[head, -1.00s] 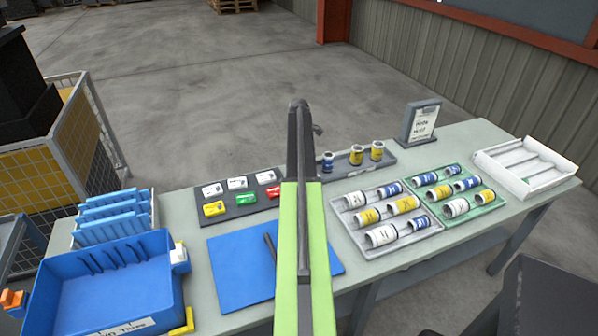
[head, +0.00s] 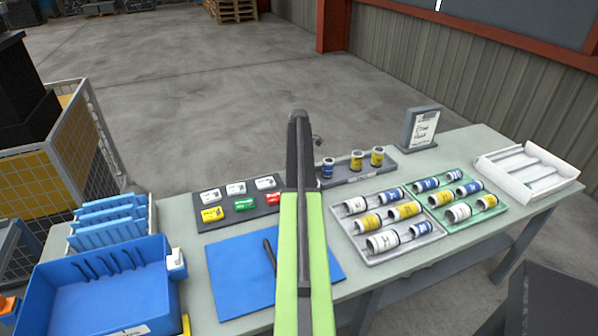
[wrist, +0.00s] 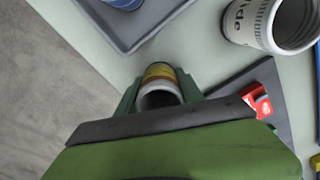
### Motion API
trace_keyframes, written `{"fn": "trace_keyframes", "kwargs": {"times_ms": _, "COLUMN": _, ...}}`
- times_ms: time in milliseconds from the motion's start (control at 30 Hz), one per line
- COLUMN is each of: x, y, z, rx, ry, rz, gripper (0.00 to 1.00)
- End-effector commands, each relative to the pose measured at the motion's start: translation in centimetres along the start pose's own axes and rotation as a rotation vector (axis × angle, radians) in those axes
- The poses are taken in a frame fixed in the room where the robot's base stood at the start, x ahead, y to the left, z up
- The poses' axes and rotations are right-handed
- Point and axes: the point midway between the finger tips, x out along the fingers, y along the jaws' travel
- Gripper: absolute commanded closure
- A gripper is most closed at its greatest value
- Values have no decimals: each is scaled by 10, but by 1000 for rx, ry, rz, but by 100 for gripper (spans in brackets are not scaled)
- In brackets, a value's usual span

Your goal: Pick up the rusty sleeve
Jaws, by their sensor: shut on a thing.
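My gripper (wrist: 160,88) is shut on a small sleeve (wrist: 159,72) with a yellow band and a brownish, rusty-looking body, seen in the wrist view. Its open grey end faces the camera and green fingers press on both sides. I cannot tell whether it is clear of the bench. In the head view my own arm hides the gripper and the held sleeve. A larger white sleeve (wrist: 245,22) with dark lettering is at the right of the wrist view.
In the head view, a grey tray (head: 345,178) holds a blue and two yellow sleeves. Light grey (head: 372,258) and green (head: 463,222) trays hold more sleeves. A white tray (head: 545,185), sign (head: 421,128), blue mat (head: 235,285) and blue bin (head: 165,300) share the bench.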

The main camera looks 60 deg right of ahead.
Motion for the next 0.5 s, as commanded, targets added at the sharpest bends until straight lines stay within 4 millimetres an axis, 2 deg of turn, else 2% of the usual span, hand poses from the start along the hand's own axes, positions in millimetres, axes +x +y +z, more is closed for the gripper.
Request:
{"fn": "trace_keyframes", "kwargs": {"times_ms": 267, "x": -2, "y": 0, "z": 0, "rx": 0, "ry": -1, "rz": 0, "gripper": 100}}
{"fn": "trace_keyframes", "kwargs": {"times_ms": 500, "x": -27, "y": 0, "z": 0, "rx": 0, "ry": 0, "rz": 0, "gripper": 100}}
